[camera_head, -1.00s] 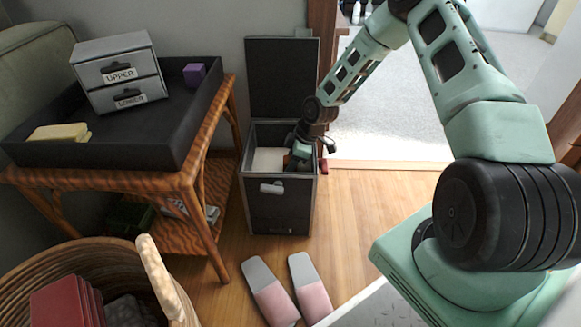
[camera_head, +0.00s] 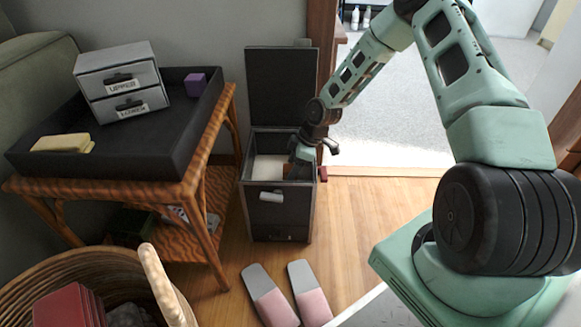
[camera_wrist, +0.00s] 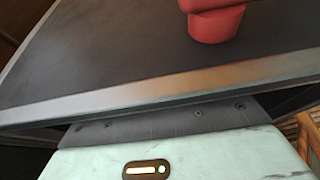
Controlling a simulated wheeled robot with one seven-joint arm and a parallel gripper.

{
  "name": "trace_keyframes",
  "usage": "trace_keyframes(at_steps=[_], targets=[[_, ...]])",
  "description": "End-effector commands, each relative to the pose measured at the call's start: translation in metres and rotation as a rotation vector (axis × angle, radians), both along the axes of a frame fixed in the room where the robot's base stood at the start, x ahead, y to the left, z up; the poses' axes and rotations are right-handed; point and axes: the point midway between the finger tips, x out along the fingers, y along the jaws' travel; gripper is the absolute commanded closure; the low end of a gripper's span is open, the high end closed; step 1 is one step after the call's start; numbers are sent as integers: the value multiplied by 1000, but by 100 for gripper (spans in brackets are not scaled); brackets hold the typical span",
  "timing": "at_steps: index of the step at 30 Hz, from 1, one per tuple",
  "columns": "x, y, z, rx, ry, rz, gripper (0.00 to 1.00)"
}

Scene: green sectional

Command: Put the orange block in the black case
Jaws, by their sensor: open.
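The black case (camera_head: 278,217) stands on the floor beside the side table, its lid raised at the back. A pale surface (camera_head: 269,167) shows inside its left part. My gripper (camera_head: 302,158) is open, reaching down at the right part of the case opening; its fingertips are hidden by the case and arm. In the wrist view, my mint gripper housing fills the bottom, with a dark panel and grey edge beyond it. I see no orange block in either current view; whether one is inside the case is hidden.
A red object (camera_wrist: 215,22) shows against the dark panel; a small red piece (camera_head: 323,173) is right of the case. The table (camera_head: 188,187) bears a black tray (camera_head: 150,140) with grey drawers (camera_head: 124,82), a purple block (camera_head: 196,84) and yellow block (camera_head: 62,143). Slippers (camera_head: 270,297) and a basket (camera_head: 95,265) stand in front.

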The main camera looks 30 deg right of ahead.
Motion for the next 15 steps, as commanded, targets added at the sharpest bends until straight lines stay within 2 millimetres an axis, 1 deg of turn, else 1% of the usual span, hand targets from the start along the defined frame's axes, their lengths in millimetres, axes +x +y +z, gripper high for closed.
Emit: trace_keyframes(at_steps=[1, 6, 9, 12, 15], targets=[[-2, -5, 18, 0, -2, -3, 38], [-10, -16, 52, 0, -2, -3, 38], [-14, -22, 68, 0, -2, -2, 38], [-17, -26, 79, 0, -2, -2, 38], [-19, -29, 85, -1, -2, 0, 38]])
